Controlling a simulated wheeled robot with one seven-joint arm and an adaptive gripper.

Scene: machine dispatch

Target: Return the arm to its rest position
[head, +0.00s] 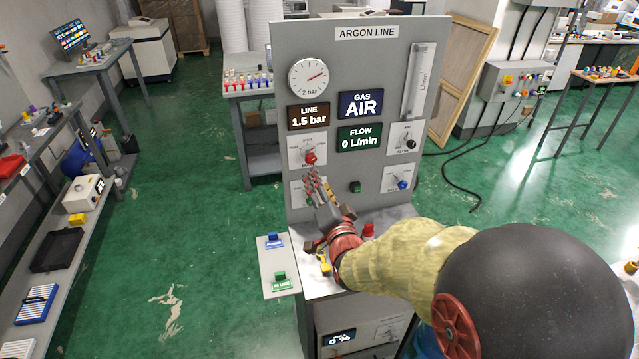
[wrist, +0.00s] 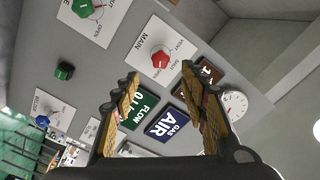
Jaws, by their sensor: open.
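My gripper (head: 322,190) is in front of the lower left part of the grey argon line panel (head: 355,225) in the head view. In the wrist view my gripper (wrist: 165,105) has its two fingers spread apart, with nothing between them but the panel behind. The red MAIN knob (head: 310,157) is just above the fingers in the head view; it also shows in the wrist view (wrist: 160,60). A green knob (wrist: 82,8) shows at the top left of the wrist view. My arm reaches in from the lower right. I cannot tell whether the fingers touch the panel.
A green button (head: 355,187) and a blue knob (head: 403,184) sit on the panel. A bench (head: 262,160) stands behind. Green floor is clear at left.

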